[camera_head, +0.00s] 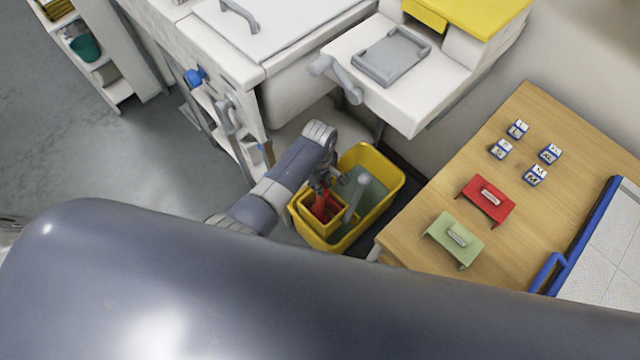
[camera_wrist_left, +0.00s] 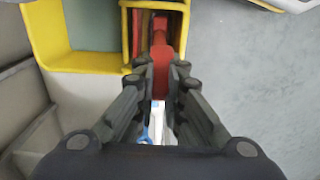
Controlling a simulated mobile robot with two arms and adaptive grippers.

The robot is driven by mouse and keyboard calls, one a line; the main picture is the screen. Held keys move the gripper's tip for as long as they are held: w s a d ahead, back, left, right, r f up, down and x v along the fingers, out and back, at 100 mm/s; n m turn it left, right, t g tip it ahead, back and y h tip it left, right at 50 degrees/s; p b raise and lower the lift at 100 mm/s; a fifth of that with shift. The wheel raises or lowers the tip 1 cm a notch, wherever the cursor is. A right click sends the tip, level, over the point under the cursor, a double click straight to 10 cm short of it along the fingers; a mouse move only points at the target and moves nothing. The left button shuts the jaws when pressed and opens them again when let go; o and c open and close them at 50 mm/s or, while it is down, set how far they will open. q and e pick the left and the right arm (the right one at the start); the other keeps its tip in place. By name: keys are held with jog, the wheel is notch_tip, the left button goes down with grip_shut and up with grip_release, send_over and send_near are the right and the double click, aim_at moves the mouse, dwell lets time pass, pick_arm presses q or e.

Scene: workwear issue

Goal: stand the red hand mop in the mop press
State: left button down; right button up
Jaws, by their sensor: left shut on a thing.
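The yellow mop bucket (camera_head: 386,166) stands on the floor between the white machine and the wooden table. The mop press (camera_head: 301,208) is the smaller yellow compartment at its near left side, with red showing inside. My left gripper (camera_head: 324,186) is right above the press, shut on the red hand mop (camera_head: 319,206). In the left wrist view the gripper (camera_wrist_left: 161,88) grips the mop's red handle (camera_wrist_left: 160,72), and its far end reaches the press's yellow frame (camera_wrist_left: 127,28). The mop's lower end is hidden; I cannot tell whether it touches the press bottom. My right gripper is out of view.
The wooden table (camera_head: 520,130) at the right carries a red stand (camera_head: 488,201), a green stand (camera_head: 453,240) and several small labelled blocks. The white machine (camera_head: 290,100) with a grey tray (camera_head: 392,55) is behind the bucket. Open floor (camera_head: 150,165) lies at the left.

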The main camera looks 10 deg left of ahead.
pick_arm(q)
jog(key=shift+f, duration=0.1)
jog(key=c, duration=1.7)
grip_release()
notch_tip(320, 180, up, 12)
jog(key=shift+r+p, duration=0.15)
jog(key=shift+p, duration=1.05)
